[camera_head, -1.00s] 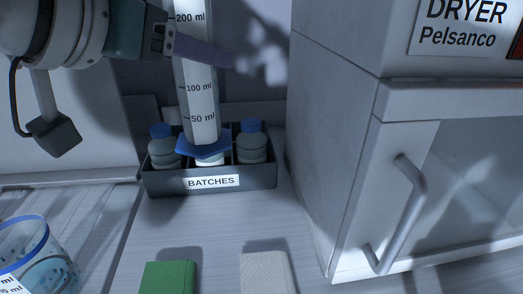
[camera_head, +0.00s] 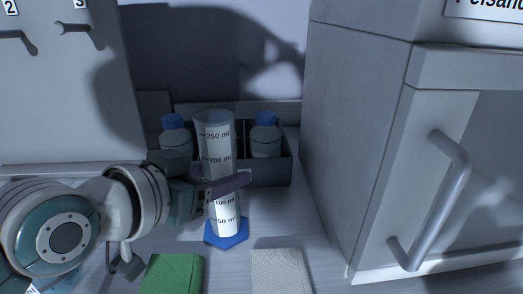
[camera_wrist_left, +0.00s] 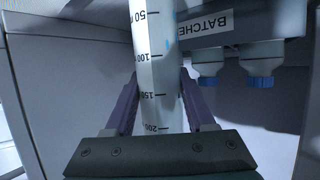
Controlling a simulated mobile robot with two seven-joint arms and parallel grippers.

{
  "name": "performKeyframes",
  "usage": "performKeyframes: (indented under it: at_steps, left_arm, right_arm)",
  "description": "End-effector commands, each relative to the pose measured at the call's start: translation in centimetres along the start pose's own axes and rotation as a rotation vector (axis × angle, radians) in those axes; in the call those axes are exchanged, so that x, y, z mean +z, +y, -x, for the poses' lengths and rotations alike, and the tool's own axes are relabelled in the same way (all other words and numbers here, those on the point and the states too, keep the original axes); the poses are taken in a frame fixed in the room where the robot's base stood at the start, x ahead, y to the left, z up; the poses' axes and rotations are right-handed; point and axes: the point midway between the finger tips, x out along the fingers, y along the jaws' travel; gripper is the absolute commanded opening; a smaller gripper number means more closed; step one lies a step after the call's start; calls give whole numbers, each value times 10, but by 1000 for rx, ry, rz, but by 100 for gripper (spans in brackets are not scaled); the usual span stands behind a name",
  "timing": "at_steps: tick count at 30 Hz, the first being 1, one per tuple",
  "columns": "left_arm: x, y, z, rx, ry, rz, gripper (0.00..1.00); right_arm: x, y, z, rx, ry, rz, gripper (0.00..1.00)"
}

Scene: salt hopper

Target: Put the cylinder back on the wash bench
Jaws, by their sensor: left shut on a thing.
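The cylinder (camera_head: 217,150) is a tall clear measuring cylinder with ml marks and a blue hexagonal foot (camera_head: 226,236). It is nearly upright in front of the batches box. I cannot tell whether its foot touches the wash bench (camera_head: 262,222). My left gripper (camera_head: 228,184) comes from the left and is shut on the cylinder around mid-height. In the left wrist view the purple fingers lie on both sides of the cylinder (camera_wrist_left: 152,62). My right gripper is not in view.
The dark batches box (camera_head: 280,171) with blue-capped bottles (camera_head: 265,135) stands behind the cylinder. A green block (camera_head: 174,273) and a pale block (camera_head: 280,270) lie at the front. The dryer cabinet with its handle (camera_head: 452,185) stands on the right.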

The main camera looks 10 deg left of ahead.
Motion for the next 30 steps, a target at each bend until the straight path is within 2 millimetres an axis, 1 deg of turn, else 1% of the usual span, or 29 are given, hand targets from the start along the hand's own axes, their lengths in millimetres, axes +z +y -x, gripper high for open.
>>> performKeyframes:
  at_steps: [5,9,10,17,18,26,28,30]
  left_arm:
    - [-1,0,0,0,1,0,0]
    - [3,0,-1,0,0,0,0]
    - [3,0,-1,0,-1,0,57]
    - [2,0,-1,0,-1,0,83]
    - [2,0,-1,0,-1,0,85]
    - [-1,0,0,0,1,0,85]
    - [-1,0,5,0,-1,0,85]
    - [-1,0,14,0,-2,-1,85]
  right_arm:
    - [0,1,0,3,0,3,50]
    - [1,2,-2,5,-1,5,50]
    - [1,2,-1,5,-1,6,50]
    - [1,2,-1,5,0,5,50]
    - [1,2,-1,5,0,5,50]
    - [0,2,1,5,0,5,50]
    - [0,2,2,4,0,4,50]
    - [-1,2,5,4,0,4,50]
